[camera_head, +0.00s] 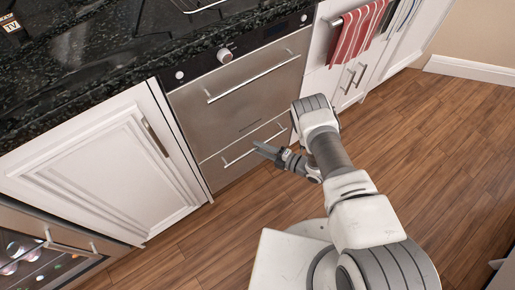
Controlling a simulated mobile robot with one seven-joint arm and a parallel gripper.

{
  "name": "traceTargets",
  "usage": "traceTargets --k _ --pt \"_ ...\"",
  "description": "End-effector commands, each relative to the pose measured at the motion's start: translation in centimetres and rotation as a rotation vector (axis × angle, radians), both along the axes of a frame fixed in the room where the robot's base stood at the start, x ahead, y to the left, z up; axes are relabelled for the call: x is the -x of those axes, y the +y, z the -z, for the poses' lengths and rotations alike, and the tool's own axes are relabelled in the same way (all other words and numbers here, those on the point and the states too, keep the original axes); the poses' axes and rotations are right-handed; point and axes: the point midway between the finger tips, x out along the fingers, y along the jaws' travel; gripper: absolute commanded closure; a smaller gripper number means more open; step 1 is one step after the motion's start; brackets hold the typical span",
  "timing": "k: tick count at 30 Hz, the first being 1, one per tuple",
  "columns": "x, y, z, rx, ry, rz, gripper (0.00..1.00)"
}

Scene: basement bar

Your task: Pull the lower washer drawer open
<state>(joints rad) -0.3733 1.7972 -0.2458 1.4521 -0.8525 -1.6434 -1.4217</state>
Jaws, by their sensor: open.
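The washer is a steel-fronted unit with two drawers under the black counter. Its lower drawer (229,170) looks shut and carries a long bar handle (240,157). The upper drawer (232,108) also looks shut, with its own bar handle (250,82). My gripper (258,148) is open and empty, in front of the right part of the lower drawer. Its fingertips appear close to the lower handle, but I cannot tell whether they touch it.
A white cabinet door (90,178) stands left of the washer, and a glass-fronted unit (40,258) is at lower left. A red striped towel (357,34) hangs to the right. The wooden floor (440,135) is clear at right.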

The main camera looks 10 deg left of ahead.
Motion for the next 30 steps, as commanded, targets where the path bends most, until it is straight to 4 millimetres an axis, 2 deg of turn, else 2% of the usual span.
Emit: traceTargets --k 5,14,21,30 --pt "-0.38 1.31 0.30 0.000 0.001 0.000 0.55" --pt "-0.45 1.46 0.25 0.000 0.001 0.001 0.55" --pt "-0.45 1.44 0.26 0.000 0.001 0.000 0.98" --pt "-0.44 1.42 0.25 0.000 0.001 0.000 1.00"
